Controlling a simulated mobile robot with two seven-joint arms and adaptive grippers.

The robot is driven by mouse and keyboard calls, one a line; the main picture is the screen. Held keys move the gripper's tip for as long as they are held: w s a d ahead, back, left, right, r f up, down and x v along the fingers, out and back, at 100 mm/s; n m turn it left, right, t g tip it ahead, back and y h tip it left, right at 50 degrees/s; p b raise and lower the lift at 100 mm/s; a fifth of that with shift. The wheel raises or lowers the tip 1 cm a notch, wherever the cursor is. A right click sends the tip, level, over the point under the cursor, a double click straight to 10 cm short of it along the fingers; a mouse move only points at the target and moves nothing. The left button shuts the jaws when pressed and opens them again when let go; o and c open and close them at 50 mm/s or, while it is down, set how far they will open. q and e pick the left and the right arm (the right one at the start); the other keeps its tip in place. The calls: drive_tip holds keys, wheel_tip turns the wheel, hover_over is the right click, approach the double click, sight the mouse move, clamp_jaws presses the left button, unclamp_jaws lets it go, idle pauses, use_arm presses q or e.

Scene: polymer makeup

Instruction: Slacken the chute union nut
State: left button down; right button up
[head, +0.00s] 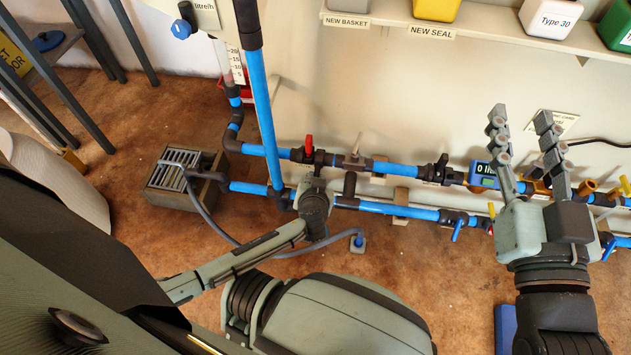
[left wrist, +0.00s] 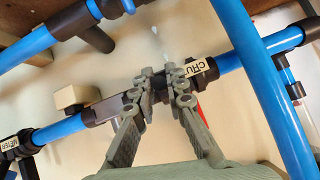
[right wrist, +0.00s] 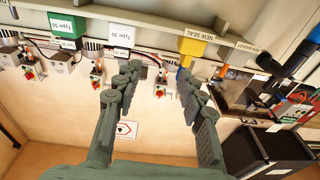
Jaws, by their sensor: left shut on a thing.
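The chute union nut is a dark ribbed fitting on a blue pipe, beside a partly covered label reading "CHU" (left wrist: 197,70), in the left wrist view. My left gripper (left wrist: 160,82) has its fingers on either side of the dark fitting at this label and is shut on it. The fingers hide part of the fitting. In the head view my left gripper (head: 315,190) reaches the pipes below the red valve handle (head: 309,146), and its own wrist hides the grip. My right gripper (head: 522,120) is raised at the right, open and empty; its spread fingers also show in the right wrist view (right wrist: 155,85).
A tall blue pipe (head: 262,110) rises close beside my left gripper. A grated drain box (head: 180,185) stands on the floor at left, with a grey hose (head: 290,252) running from it. A digital meter (head: 484,170) and blue valve handle (head: 458,230) are near my right gripper. A shelf of bins (head: 470,30) runs above.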

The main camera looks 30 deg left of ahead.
use_arm(q)
drive_tip(key=shift+f+b, duration=0.15)
drive_tip(key=shift+b, duration=0.25)
use_arm(e)
drive_tip(key=shift+s+a+r+t+y, duration=0.25)
drive_tip(key=shift+r+t, duration=0.2)
drive_tip(key=shift+r, duration=0.4)
drive_tip(key=shift+s+a+r+t+y, duration=0.15)
drive_tip(key=shift+s+r+t, duration=0.2)
drive_tip(key=shift+r, duration=0.5)
drive_tip(key=shift+s+a+r+t+y, duration=0.1)
drive_tip(key=shift+s+r+t+y, duration=0.15)
drive_tip(key=shift+r+t, duration=0.45)
drive_tip(key=shift+r, duration=0.15)
use_arm(q)
drive_tip(key=c, duration=1.5)
unclamp_jaws()
drive_tip(key=shift+c, duration=0.2)
wheel_tip(320, 180, up, 10)
use_arm(e)
drive_tip(key=shift+w, duration=0.1)
